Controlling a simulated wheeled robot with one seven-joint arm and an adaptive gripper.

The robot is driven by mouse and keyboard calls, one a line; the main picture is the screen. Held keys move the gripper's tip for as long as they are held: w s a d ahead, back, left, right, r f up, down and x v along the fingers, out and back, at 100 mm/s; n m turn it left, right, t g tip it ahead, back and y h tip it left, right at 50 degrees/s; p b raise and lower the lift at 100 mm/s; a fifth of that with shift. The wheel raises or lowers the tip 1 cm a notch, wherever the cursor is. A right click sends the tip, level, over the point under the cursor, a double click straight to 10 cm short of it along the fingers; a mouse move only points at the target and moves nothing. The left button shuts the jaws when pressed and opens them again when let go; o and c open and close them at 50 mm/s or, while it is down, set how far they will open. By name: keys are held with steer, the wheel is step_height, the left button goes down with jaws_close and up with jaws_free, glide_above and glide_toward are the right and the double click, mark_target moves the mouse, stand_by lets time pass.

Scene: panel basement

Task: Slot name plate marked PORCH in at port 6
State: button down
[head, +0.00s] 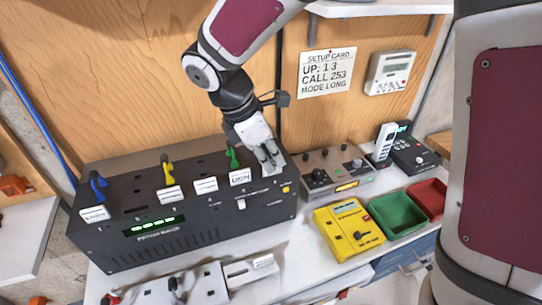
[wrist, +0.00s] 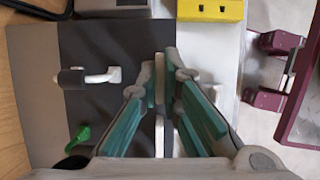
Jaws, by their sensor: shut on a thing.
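My gripper (head: 268,154) is over the right end of the top of the long dark port box (head: 140,233). It is shut on a thin white plate, which shows edge-on between the green-padded fingers (wrist: 160,75) in the wrist view (wrist: 159,135). I cannot read its marking, and the head view does not show it clearly. White name plates stand along the box front: one at the left end (head: 94,213), others near the middle (head: 171,192) (head: 205,185), and one just left of my gripper (head: 240,177). Port numbers are too small to read.
Blue (head: 97,182), yellow (head: 167,172) and green (head: 232,157) plugs rise from the box. A grey panel (head: 335,173), yellow device (head: 348,230), green bin (head: 398,215) and red bin (head: 430,197) stand at right. A white holder (head: 205,285) lies in front.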

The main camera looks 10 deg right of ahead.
steer(key=shift+f, duration=0.5)
stand_by(1.5)
steer(key=c, duration=1.3)
jaws_free()
steer(key=shift+r, duration=0.15)
steer(key=shift+r+p, duration=1.55)
steer(key=shift+r, duration=2.1)
